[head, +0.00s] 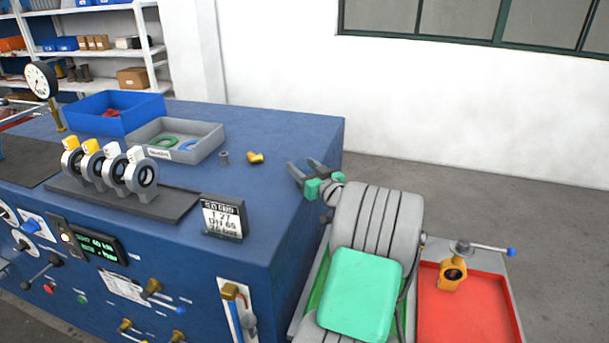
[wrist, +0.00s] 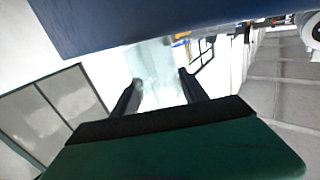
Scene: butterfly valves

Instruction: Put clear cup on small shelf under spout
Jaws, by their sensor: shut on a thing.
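My gripper (head: 304,167) is beside the right edge of the blue bench (head: 290,235) in the head view. In the wrist view its two dark fingers (wrist: 158,82) are closed on a see-through, pale clear cup (wrist: 155,62). The cup's outline is faint against the bright background, so its tilt is hard to tell. I cannot make the cup out in the head view. Brass taps (head: 151,287) with levers stick out of the bench's front face, low down. I cannot make out a small shelf under a spout in either view.
On the bench top are a grey tray (head: 208,150), a blue bin (head: 100,124), a row of valves (head: 115,172), a small sign (head: 224,218) and a loose brass fitting (head: 255,158). A red tray (head: 490,305) with an orange valve (head: 452,273) is at lower right.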

